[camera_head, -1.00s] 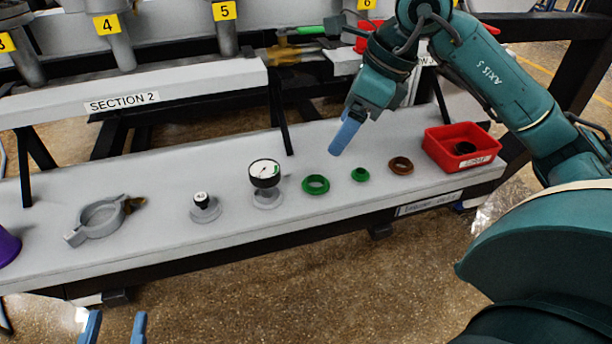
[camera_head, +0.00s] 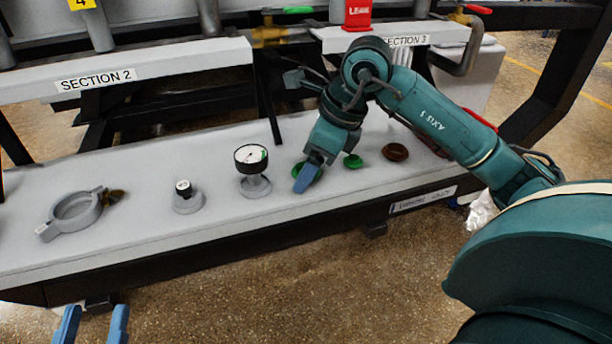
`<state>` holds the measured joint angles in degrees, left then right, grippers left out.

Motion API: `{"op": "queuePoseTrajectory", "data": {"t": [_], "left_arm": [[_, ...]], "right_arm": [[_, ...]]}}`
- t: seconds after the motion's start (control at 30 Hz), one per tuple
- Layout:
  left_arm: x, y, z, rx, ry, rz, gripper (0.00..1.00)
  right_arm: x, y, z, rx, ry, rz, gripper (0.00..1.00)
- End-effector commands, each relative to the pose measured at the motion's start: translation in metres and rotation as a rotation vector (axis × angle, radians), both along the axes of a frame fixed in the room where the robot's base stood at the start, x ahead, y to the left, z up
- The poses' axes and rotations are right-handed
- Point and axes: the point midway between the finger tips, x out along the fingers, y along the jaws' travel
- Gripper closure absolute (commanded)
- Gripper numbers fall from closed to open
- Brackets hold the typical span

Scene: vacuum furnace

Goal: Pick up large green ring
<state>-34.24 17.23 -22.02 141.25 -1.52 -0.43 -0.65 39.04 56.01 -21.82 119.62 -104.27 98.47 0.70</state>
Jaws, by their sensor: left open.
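The large green ring (camera_head: 318,176) lies on the grey bench shelf, partly hidden by my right gripper (camera_head: 306,178). That gripper points down at the ring, with its blue fingertip over or against it; I cannot tell whether they touch. Its fingers overlap in this view, so their opening does not show. My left gripper (camera_head: 92,325) is at the bottom left edge, in front of the shelf, with two blue fingers apart and nothing between them. A smaller green ring (camera_head: 353,161) lies just right of the large one.
A brown ring (camera_head: 395,152) lies further right, close under my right arm. Left of the green ring stand a round gauge (camera_head: 251,158), a small fitting with a black knob (camera_head: 187,198) and a grey clamp (camera_head: 72,214). The front strip of the shelf is clear.

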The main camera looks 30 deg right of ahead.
Motion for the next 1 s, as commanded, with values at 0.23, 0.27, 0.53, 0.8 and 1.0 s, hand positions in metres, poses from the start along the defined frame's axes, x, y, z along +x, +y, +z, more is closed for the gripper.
{"op": "queuePoseTrajectory", "data": {"t": [0.23, 0.27, 0.53, 0.8, 1.0], "left_arm": [[0.0002, -0.0012, 0.0044, 0.0, -0.011, -0.006, 0.59], [0.0002, -0.0012, 0.0044, 0.0, -0.011, -0.006, 0.59], [0.0003, -0.0012, 0.0022, 0.003, -0.009, -0.006, 0.59], [-0.0004, -0.001, -0.0025, 0.007, 0.004, -0.005, 0.59], [-0.0008, -0.0002, -0.0021, 0.007, 0.006, -0.003, 0.59]], "right_arm": [[0.0, -0.0002, 0.0011, 0.0, 0.0, 0.0, 0.36], [0.0, -0.0002, 0.0011, 0.0, 0.0, 0.0, 0.38], [-0.0001, -0.0002, 0.0013, 0.0, 0.0, 0.0, 0.6], [-0.0001, -0.0002, 0.0014, 0.0, 0.0, 0.0, 0.75], [-0.0001, -0.0002, 0.0033, 0.0, 0.0, 0.001, 0.75]]}}
